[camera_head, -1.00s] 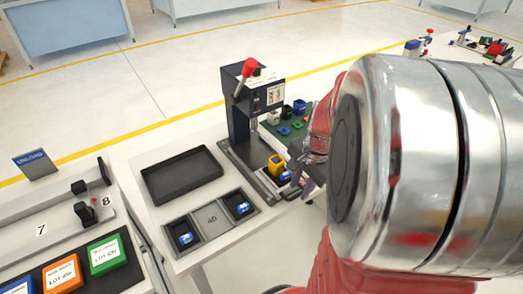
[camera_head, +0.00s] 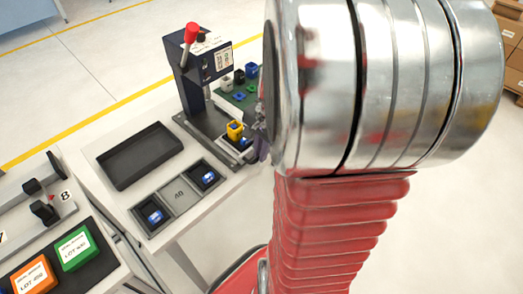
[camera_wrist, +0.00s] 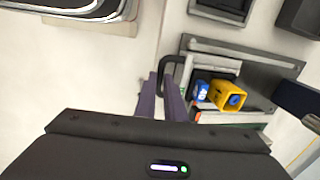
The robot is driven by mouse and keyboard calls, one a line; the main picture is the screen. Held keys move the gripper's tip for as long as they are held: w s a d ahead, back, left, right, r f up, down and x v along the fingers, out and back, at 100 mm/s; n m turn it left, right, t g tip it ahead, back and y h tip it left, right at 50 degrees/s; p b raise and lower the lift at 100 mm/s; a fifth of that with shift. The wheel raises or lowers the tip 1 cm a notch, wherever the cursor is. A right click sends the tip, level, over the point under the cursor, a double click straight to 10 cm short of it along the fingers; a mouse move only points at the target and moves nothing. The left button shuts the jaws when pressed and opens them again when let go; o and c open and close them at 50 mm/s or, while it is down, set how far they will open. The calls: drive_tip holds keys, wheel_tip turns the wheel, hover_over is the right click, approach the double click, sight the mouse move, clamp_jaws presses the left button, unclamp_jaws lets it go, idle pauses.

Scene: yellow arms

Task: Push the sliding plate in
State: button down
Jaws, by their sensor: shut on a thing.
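The dark blue press (camera_head: 205,68) with a red-knobbed lever (camera_head: 191,32) stands on the white bench. Its sliding plate carries a yellow block (camera_head: 235,130) with a blue part beside it; the yellow block (camera_wrist: 229,95) and blue part (camera_wrist: 201,91) also show in the wrist view. A dark loop handle (camera_wrist: 166,72) is at the plate's left edge in the wrist view. My gripper (camera_wrist: 161,84) has its purple fingers shut on this handle. In the head view my gripper (camera_head: 260,147) is right of the yellow block, partly hidden by my arm.
An empty black tray (camera_head: 140,155) lies on the bench, left of the press. In front is a tray marked 40 (camera_head: 180,196) with blue parts in its end pockets. Green and orange lot boxes stand at lower left.

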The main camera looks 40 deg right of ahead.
sight(231, 127)
drive_tip(key=shift+w, duration=0.1)
idle(0.4)
drive_tip(key=w, duration=1.2)
drive_tip(key=shift+w+a+r, duration=0.1)
drive_tip(key=shift+w+a, duration=0.05)
drive_tip(key=shift+w, duration=0.25)
drive_tip(key=c, duration=2.1)
unclamp_jaws()
drive_tip(key=shift+w, duration=0.1)
drive_tip(key=shift+o, duration=1.3)
wheel_tip(231, 127, up, 13)
drive_tip(key=s, duration=0.2)
drive_tip(key=shift+s+r, duration=0.2)
drive_tip(key=shift+s, duration=0.1)
